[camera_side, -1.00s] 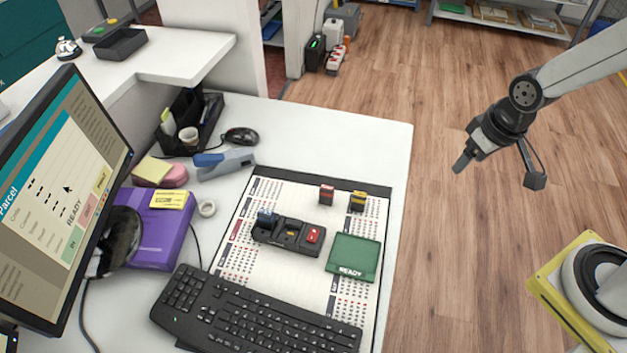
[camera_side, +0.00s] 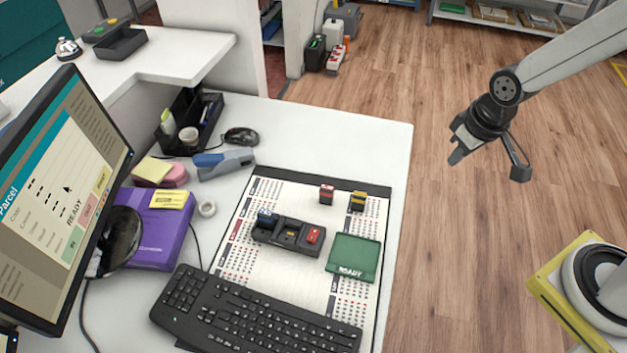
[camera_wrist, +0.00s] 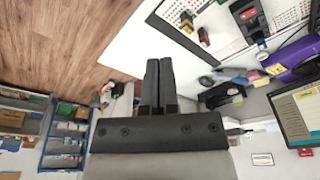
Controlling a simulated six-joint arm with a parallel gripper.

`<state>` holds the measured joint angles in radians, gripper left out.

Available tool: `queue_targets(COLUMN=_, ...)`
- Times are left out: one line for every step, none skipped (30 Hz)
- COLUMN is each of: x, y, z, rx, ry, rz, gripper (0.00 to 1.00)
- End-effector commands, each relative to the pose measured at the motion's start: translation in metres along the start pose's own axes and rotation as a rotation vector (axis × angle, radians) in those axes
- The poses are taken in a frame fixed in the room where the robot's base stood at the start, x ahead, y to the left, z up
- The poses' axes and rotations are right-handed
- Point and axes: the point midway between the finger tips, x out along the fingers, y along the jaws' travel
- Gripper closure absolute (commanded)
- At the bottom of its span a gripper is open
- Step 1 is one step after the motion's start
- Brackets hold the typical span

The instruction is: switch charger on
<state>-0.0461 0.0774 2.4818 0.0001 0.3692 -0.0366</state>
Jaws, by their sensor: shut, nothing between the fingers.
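The dark charger (camera_side: 287,248) lies on the printed desk mat. A blue battery (camera_side: 266,217) sits in its left end, and a red rocker switch (camera_side: 314,235) is at its right end. The switch's position is too small to tell. A red battery (camera_side: 326,194) and a yellow battery (camera_side: 357,202) stand on the mat behind the charger. The charger also shows near the top of the wrist view (camera_wrist: 246,14). My gripper (camera_side: 455,158) is shut and empty, well right of the desk over the floor. Its closed fingers show in the wrist view (camera_wrist: 159,62).
A green READY tray (camera_side: 354,255) lies right of the charger. A black keyboard (camera_side: 256,315) is in front. A stapler (camera_side: 225,164), tape roll (camera_side: 207,208), mouse (camera_side: 241,137) and monitor (camera_side: 65,200) stand left and behind. The desk's back right is clear.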

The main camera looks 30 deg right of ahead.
Motion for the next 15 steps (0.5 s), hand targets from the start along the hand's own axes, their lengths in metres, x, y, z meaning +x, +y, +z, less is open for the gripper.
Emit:
queue_targets(x=0.004, y=-0.006, z=-0.008, rx=-0.032, ry=-0.009, rz=-0.004, gripper=1.00)
queue_targets(x=0.007, y=-0.009, z=-0.013, rx=-0.052, ry=-0.013, rz=-0.007, gripper=1.00)
queue_targets(x=0.011, y=-0.015, z=-0.019, rx=-0.080, ry=-0.020, rz=-0.011, gripper=1.00)
queue_targets(x=0.014, y=-0.019, z=-0.024, rx=-0.103, ry=-0.026, rz=-0.013, gripper=1.00)
queue_targets(x=0.017, y=-0.024, z=-0.029, rx=-0.126, ry=-0.031, rz=-0.016, gripper=1.00)
queue_targets(x=0.022, y=-0.030, z=-0.036, rx=-0.159, ry=-0.038, rz=-0.020, gripper=1.00)
queue_targets(x=0.025, y=-0.035, z=-0.041, rx=-0.184, ry=-0.043, rz=-0.023, gripper=1.00)
queue_targets(x=0.029, y=-0.041, z=-0.046, rx=-0.207, ry=-0.050, rz=-0.026, gripper=1.00)
queue_targets(x=0.034, y=-0.048, z=-0.052, rx=-0.242, ry=-0.057, rz=-0.030, gripper=1.00)
queue_targets(x=0.039, y=-0.053, z=-0.057, rx=-0.265, ry=-0.062, rz=-0.033, gripper=1.00)
queue_targets(x=0.043, y=-0.059, z=-0.061, rx=-0.290, ry=-0.067, rz=-0.036, gripper=1.00)
queue_targets(x=0.048, y=-0.067, z=-0.066, rx=-0.323, ry=-0.074, rz=-0.040, gripper=1.00)
queue_targets(x=0.053, y=-0.073, z=-0.070, rx=-0.347, ry=-0.080, rz=-0.043, gripper=1.00)
queue_targets(x=0.057, y=-0.080, z=-0.074, rx=-0.372, ry=-0.085, rz=-0.046, gripper=1.00)
queue_targets(x=0.064, y=-0.088, z=-0.078, rx=-0.405, ry=-0.092, rz=-0.050, gripper=1.00)
